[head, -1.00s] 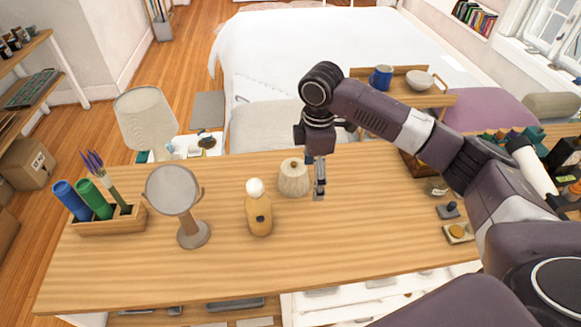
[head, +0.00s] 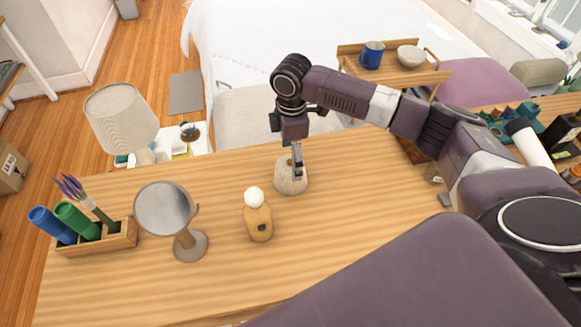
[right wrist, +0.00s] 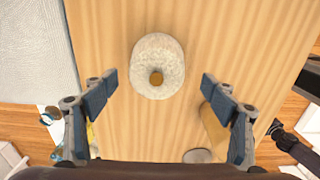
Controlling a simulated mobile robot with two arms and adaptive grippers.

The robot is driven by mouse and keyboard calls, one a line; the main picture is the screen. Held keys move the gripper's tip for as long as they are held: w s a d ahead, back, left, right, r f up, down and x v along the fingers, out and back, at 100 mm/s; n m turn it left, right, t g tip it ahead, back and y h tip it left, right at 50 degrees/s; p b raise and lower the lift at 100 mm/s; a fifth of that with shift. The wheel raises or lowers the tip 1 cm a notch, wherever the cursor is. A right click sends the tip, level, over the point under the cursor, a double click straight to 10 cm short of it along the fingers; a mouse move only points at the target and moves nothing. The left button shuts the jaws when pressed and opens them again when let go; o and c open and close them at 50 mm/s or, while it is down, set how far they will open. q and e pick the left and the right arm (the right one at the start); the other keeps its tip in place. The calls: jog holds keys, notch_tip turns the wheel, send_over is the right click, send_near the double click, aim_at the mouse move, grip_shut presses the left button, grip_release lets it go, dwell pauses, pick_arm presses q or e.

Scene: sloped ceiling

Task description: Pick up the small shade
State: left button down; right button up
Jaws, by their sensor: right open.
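The small shade (head: 290,180) is a cream, ribbed, rounded piece with a brown spot at its top centre. It stands on the wooden desk near the far edge, behind and right of the bottle. In the right wrist view the small shade (right wrist: 158,52) lies beyond the fingertips, centred between them. My right gripper (head: 297,168) points down over the shade and partly covers it in the head view. In the right wrist view its two fingers (right wrist: 160,90) are wide apart with nothing between the tips. My left gripper is not in view.
A tan bottle with a white top (head: 258,218) stands close to the shade. A round mirror (head: 165,208) and a wooden holder (head: 120,238) with rolled items are at left. A larger lamp (head: 122,118) stands beyond the desk. The desk (head: 345,190) is clear right of the shade.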

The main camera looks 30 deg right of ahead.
aim_at(290, 160)
jog(key=f, duration=0.2)
jog(key=shift+w+a+f, duration=0.1)
jog(key=shift+w+f, duration=0.15)
jog(key=shift+f, duration=0.05)
jog(key=shift+w+f+p, duration=0.1)
jog(key=shift+f+p, duration=0.2)
jog(key=shift+c, duration=0.6)
jog(key=c, duration=0.8)
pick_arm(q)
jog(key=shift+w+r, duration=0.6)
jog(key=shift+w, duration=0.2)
pick_arm(e)
jog(key=shift+c, duration=0.5)
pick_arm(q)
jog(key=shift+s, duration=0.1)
pick_arm(e)
jog(key=shift+r, duration=0.1)
pick_arm(q)
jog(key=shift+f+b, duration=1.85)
jog(key=shift+b, duration=0.05)
pick_arm(e)
notch_tip(290, 160, up, 20)
